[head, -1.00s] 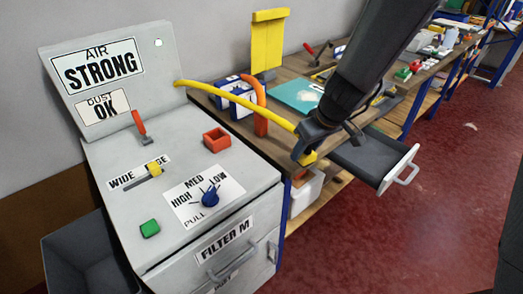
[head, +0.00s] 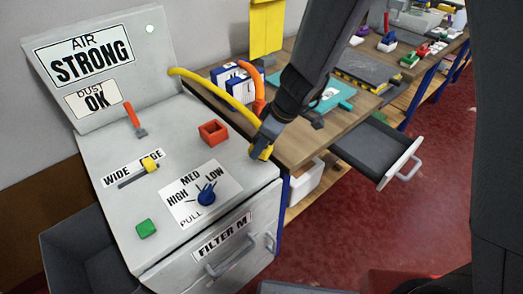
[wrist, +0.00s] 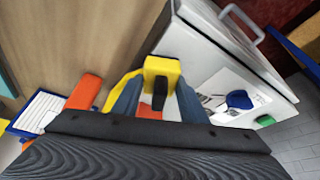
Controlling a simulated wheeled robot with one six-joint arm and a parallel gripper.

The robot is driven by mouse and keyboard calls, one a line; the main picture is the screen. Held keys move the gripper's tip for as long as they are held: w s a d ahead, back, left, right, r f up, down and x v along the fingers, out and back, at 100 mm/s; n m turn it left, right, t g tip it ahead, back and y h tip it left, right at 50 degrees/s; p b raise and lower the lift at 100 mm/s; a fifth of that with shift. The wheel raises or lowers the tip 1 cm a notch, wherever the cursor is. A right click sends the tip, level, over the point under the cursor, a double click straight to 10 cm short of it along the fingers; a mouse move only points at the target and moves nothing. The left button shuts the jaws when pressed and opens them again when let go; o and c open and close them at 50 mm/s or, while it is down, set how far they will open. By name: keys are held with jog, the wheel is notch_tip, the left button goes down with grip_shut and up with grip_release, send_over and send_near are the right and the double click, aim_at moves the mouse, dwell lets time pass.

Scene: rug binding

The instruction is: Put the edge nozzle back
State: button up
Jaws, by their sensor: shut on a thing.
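My gripper (head: 264,143) is shut on a yellow nozzle piece (head: 259,152) at the end of the yellow hose (head: 222,92). The hose runs from the machine's back panel to my gripper. In the wrist view the yellow piece (wrist: 162,68) sits between the two fingers, with a black part below it. My gripper is over the machine top's right edge, right of an orange-red square socket (head: 214,132). An orange hook-shaped stand (head: 258,92) is behind, at the bench edge. Whether the held piece touches anything is unclear.
The grey machine (head: 110,185) has a yellow slider (head: 150,164), blue knob (head: 206,197), green button (head: 146,228) and red lever (head: 134,118). An open drawer (head: 385,150) juts out on the right. A teal sheet (head: 335,97) and blue-white boxes (head: 232,82) occupy the bench.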

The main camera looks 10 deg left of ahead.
jog(key=shift+f, duration=1.2)
jog(key=shift+f+b, duration=0.15)
jog(key=shift+b, duration=0.25)
jog(key=o, duration=0.9)
jog(key=shift+o, duration=0.2)
jog(key=shift+d+r+p, duration=0.1)
jog(key=shift+r+p, duration=0.2)
jog(key=shift+r, duration=0.25)
jog(key=v, duration=1.1)
jog(key=shift+b, duration=0.35)
jog(key=shift+d, duration=0.25)
